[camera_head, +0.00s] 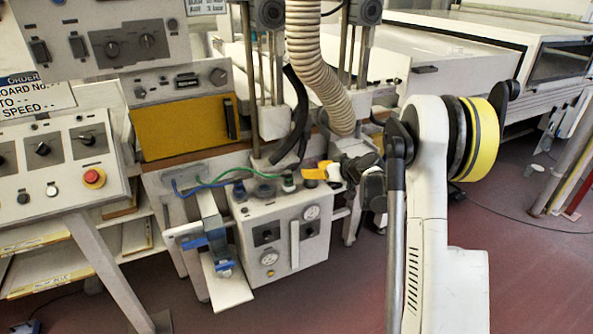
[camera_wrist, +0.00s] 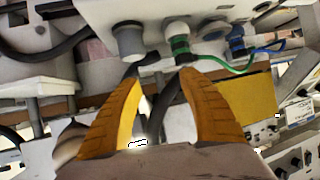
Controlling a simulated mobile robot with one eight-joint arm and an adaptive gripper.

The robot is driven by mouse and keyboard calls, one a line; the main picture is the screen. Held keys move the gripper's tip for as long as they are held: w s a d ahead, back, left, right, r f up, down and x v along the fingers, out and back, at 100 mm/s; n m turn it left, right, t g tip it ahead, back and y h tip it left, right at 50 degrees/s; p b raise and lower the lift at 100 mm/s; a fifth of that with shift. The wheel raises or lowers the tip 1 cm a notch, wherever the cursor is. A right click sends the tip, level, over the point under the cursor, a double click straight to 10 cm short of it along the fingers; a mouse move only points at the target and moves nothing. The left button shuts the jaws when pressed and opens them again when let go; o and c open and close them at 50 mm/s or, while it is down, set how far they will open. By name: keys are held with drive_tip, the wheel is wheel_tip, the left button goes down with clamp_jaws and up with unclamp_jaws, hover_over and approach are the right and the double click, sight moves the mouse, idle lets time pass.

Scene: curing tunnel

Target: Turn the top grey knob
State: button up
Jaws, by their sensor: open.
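A short grey knob (camera_head: 289,184) stands on the top right of a white gauge box (camera_head: 282,232). In the wrist view the same knob (camera_wrist: 129,41) appears inverted, above and slightly left of the fingers. My gripper (camera_head: 312,172) has orange-yellow fingers and is just right of the knob in the head view. In the wrist view my gripper (camera_wrist: 158,76) has its fingers apart with no knob between them. A dark hose runs behind the gap. I cannot tell whether a fingertip touches anything.
A green-ringed fitting (camera_wrist: 179,40) and a blue fitting (camera_wrist: 236,42) sit beside the knob. A ribbed beige hose (camera_head: 318,70) and a black hose (camera_head: 297,115) hang close above. A yellow panel (camera_head: 180,126) is at left. Red floor is open at lower right.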

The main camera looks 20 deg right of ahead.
drive_tip(key=shift+t, duration=0.5)
drive_tip(key=d+f, duration=0.2)
drive_tip(key=w+d+f, duration=0.1)
drive_tip(key=d+f, duration=0.1)
drive_tip(key=shift+w+f, duration=0.2)
drive_tip(key=shift+w, duration=0.05)
drive_tip(key=b+x, duration=0.3)
drive_tip(key=x, duration=0.5)
drive_tip(key=shift+w+f, duration=0.2)
drive_tip(key=shift+w, duration=0.15)
drive_tip(key=shift+b+x, duration=0.35)
drive_tip(key=shift+x, duration=0.4)
drive_tip(key=shift+a+r, duration=0.1)
clamp_jaws()
